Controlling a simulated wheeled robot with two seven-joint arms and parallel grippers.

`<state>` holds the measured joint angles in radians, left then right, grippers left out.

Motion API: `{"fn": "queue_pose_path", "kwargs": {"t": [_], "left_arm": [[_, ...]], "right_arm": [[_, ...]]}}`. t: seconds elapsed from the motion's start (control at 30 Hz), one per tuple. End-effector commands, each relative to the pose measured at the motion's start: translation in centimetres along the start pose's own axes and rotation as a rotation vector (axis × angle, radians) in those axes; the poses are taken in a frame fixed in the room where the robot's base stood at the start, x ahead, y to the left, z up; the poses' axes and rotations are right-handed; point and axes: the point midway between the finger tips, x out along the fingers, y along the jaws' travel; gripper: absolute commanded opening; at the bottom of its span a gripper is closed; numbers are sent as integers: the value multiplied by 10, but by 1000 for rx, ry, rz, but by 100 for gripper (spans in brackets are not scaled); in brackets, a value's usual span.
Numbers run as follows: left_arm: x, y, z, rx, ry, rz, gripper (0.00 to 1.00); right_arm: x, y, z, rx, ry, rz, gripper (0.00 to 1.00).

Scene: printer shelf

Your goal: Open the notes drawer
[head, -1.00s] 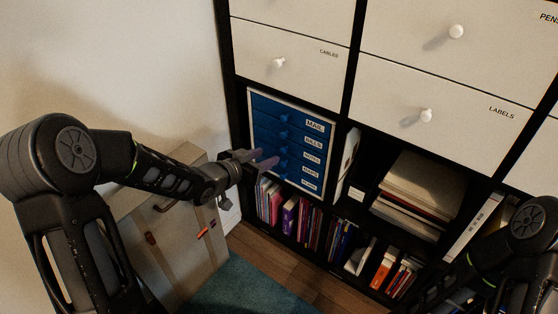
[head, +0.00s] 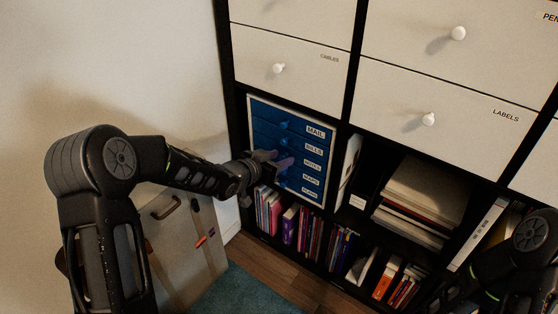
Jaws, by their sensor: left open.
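The blue drawer unit (head: 258,103) sits in a shelf cubby, with a column of small labelled drawers. The third label down appears to read NOTES, on the notes drawer (head: 312,166), which looks closed. My left gripper (head: 283,158) is open and empty, its fingers pointing at the front of the unit around the notes drawer's height. The fingers cover the notes drawer's knob, and I cannot tell whether they touch it. Only part of my right arm shows at the lower right; its gripper is out of view.
White drawers marked CABLES (head: 290,70) and LABELS (head: 440,115) are above. Books (head: 300,228) fill the cubby below, and stacked papers (head: 425,195) lie to the right.

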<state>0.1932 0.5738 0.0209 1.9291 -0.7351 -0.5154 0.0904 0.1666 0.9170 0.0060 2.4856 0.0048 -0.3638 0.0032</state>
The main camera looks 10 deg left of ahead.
Motion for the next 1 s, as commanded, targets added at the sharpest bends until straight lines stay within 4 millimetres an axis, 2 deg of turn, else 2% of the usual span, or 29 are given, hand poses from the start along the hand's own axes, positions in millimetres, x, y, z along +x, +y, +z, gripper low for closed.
{"fn": "queue_pose_path", "kwargs": {"t": [0.2, 0.7, 1.0], "left_arm": [[0, 0, 0, 0, 0, 0, 41], [0, 0, 0, 0, 0, 0, 0], [0, 0, 0, 0, 0, 0, 0]], "right_arm": [[0, 0, 0, 0, 1, 0, 42], [0, 0, 0, 0, 0, 0, 42], [0, 0, 0, 0, 0, 0, 42]]}}
